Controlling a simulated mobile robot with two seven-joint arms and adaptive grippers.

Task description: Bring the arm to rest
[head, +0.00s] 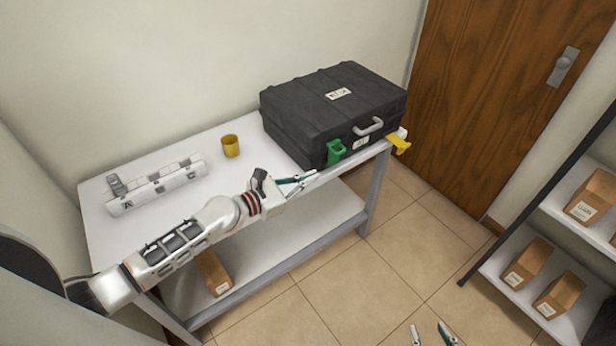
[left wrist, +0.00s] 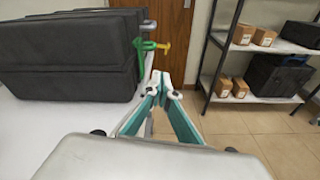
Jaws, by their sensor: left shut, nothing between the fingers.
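My left arm (head: 175,245) reaches in from the left over the front of the white table (head: 240,195). The rest of my right arm is out of view.
A black case (head: 320,105) with green (head: 335,152) and yellow (head: 398,144) items at its front stands on the table. A yellow cup (head: 231,146) and a white lettered rack (head: 155,187) stand left of it. Shelves with boxes (head: 527,264) are at the right; floor between is clear.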

